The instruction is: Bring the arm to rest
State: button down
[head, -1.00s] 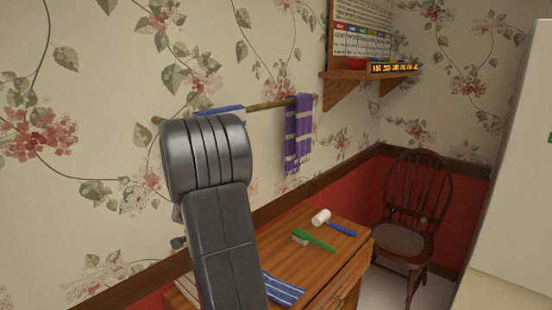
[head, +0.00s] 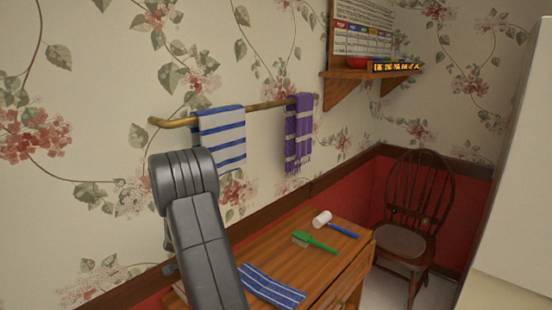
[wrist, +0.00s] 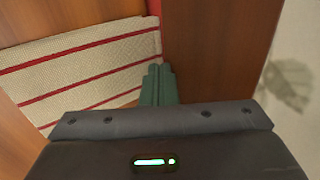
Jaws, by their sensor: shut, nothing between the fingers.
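My grey arm (head: 195,220) rises in front of the wooden table in the head view, bent at its rounded joint. My gripper (wrist: 158,84) shows in the wrist view, its green fingers together with nothing between them. The fingers lie near a cream cloth with red stripes (wrist: 85,68), which is on a wooden surface; I cannot tell how far above it they are. In the head view the gripper cannot be made out.
The table (head: 266,246) holds a blue striped cloth (head: 270,285), a green brush (head: 315,242) and a white-headed mallet (head: 335,225). Above, a rail (head: 265,105) carries a blue-striped towel (head: 222,140) and a purple towel (head: 298,135). A chair (head: 410,215) stands right. A shelf (head: 365,75) is on the wall.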

jog(key=shift+s+r+p, duration=0.2)
jog(key=shift+r+p, duration=0.45)
jog(key=shift+r, duration=0.35)
jog(key=s+d+b, duration=0.1)
jog(key=s+d+r, duration=0.1)
jog(key=shift+s+d+b, duration=0.1)
jog(key=shift+d+b, duration=0.2)
jog(key=shift+b, duration=0.1)
jog(key=v, duration=1)
